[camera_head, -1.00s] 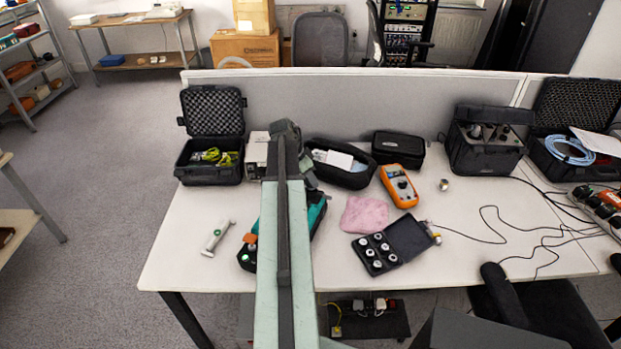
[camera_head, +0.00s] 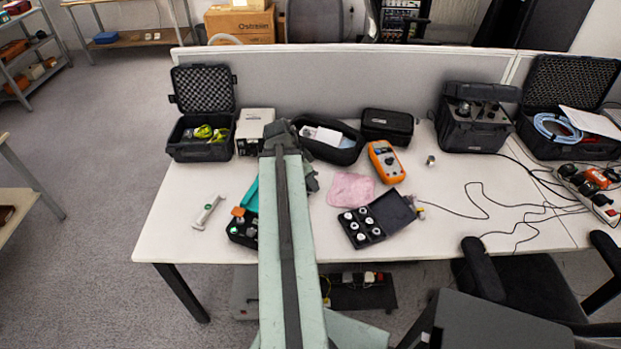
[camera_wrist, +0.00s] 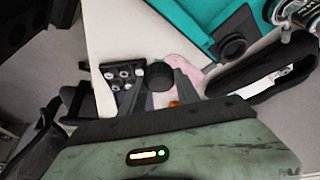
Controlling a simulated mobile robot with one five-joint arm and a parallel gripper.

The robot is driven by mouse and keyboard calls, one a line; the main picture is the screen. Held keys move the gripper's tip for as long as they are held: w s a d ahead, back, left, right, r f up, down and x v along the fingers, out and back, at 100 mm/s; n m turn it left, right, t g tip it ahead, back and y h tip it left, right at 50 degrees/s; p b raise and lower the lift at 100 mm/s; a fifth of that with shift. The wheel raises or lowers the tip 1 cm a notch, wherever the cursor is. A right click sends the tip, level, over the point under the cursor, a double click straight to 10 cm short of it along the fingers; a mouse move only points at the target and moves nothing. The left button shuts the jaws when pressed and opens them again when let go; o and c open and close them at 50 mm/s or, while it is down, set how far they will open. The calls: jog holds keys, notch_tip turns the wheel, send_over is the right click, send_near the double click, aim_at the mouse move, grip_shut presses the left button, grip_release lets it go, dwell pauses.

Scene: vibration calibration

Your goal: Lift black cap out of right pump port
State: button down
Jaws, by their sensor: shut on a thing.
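In the wrist view my gripper (camera_wrist: 158,88) is shut on a black cap (camera_wrist: 158,76), a short round piece between the two dark fingertips. The cap appears apart from the pump. The teal and black pump (camera_wrist: 192,18) is at the top of the wrist view, with a dark round fitting (camera_wrist: 232,47) on its edge and silver fittings (camera_wrist: 277,10) at the upper right. In the head view my arm hides much of the pump (camera_head: 242,229), and my fingertips and the cap cannot be made out. The right port cannot be identified for certain.
A small black case with several silver fittings (camera_head: 390,211), a pink cloth (camera_head: 351,188) and an orange meter (camera_head: 386,161) lie right of my arm. A white tool (camera_head: 208,211) lies left of the pump. Open cases stand along the divider. The table's front left is clear.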

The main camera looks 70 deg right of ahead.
jog(key=shift+r+p, duration=1.9)
jog(key=shift+r, duration=0.15)
jog(key=shift+s+f, duration=0.1)
